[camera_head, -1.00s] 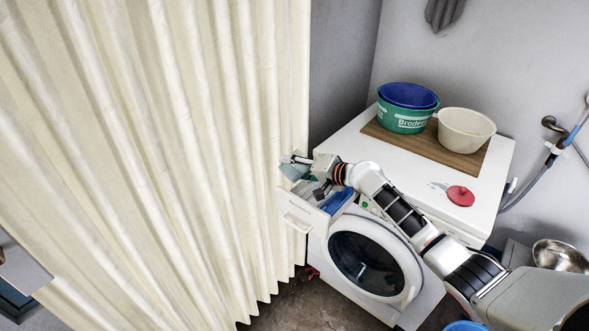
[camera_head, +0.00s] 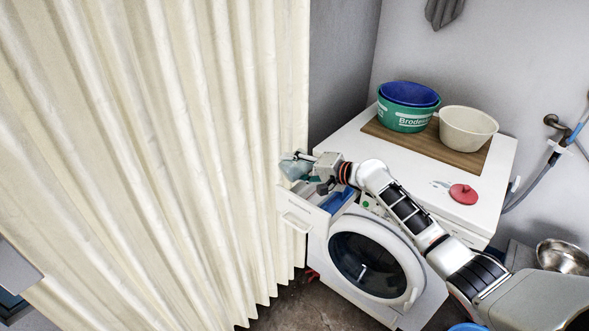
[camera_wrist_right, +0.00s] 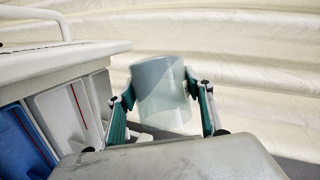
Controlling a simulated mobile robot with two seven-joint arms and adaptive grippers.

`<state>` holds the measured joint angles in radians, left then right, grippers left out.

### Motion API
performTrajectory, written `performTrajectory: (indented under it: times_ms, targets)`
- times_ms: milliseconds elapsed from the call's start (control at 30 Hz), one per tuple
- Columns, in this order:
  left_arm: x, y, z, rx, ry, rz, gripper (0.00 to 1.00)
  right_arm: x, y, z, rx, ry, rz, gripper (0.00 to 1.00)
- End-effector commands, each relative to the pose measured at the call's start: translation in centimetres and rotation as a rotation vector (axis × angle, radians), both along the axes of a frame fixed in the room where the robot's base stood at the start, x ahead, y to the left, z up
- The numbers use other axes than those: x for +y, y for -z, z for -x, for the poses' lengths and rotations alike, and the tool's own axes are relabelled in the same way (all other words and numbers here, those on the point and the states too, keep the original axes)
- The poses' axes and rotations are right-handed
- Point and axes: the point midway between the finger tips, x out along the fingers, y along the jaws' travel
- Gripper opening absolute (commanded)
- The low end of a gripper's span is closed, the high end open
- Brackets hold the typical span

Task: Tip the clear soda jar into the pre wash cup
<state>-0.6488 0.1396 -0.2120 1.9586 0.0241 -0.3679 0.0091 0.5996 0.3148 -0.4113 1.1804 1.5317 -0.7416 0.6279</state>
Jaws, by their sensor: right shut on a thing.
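The clear, bluish soda jar (camera_head: 294,170) is held in my right gripper (camera_head: 308,163), above the open detergent drawer at the washing machine's upper left. In the right wrist view the jar (camera_wrist_right: 160,88) sits between the two green-sided fingers of my right gripper (camera_wrist_right: 163,105), and it looks tilted. The drawer (camera_head: 303,212) has a blue part (camera_head: 338,200). In the right wrist view, the blue compartment (camera_wrist_right: 24,142) and pale compartments (camera_wrist_right: 72,112) with red lines lie left of the jar. I cannot tell which is the pre wash cup. My left gripper is not in view.
A cream curtain (camera_head: 150,150) hangs close to the left of the drawer. On the machine top (camera_head: 365,150) stand a green tub (camera_head: 405,120), a blue basin (camera_head: 410,93) and a cream bowl (camera_head: 467,130) on a wooden board, plus a red lid (camera_head: 463,194).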

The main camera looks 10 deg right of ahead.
Motion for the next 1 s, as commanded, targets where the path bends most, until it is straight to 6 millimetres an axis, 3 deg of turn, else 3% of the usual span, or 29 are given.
performTrajectory:
  times_ms: [567, 1000]
  targets:
    - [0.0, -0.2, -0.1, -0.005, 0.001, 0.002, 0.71, 0.0, -0.1, 0.0, 0.0, 0.0, -0.004, 0.25]
    - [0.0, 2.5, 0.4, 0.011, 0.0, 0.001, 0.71, -0.3, 0.5, -0.2, 0.06, 0.0, -0.136, 0.25]
